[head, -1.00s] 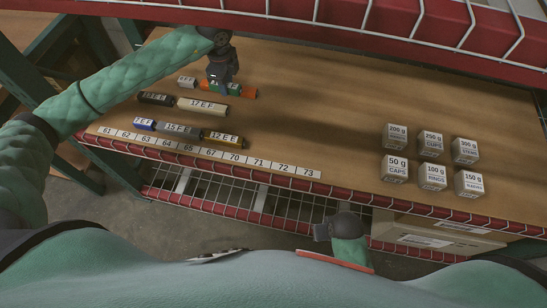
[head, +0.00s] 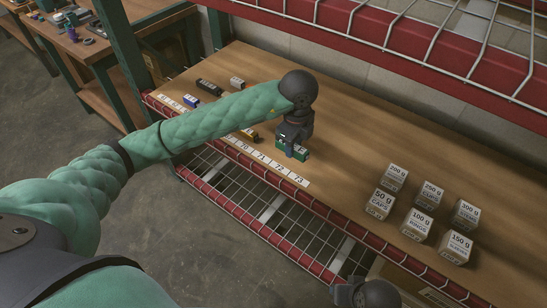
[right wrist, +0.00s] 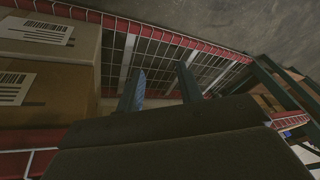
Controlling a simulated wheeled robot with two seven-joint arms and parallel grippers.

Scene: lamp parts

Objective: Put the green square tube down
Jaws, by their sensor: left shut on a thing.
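The green square tube (head: 304,154) is in the jaws of my left gripper (head: 291,151) in the head view. The gripper points down and is shut on it, over the wooden shelf just behind the right part of the number strip (head: 262,157). The fingers hide part of the tube. I cannot tell whether it touches the wood. My right gripper, at the bottom of the head view, is low in front of the shelf. In the right wrist view its two fingers (right wrist: 161,76) are apart with nothing between them.
Other tubes, a black one (head: 209,87) and a yellow one (head: 250,133) among them, lie to the left, partly behind my left arm. Several labelled white boxes (head: 422,194) stand to the right. Bare wood lies between. Red wire racking (head: 400,30) hangs above.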

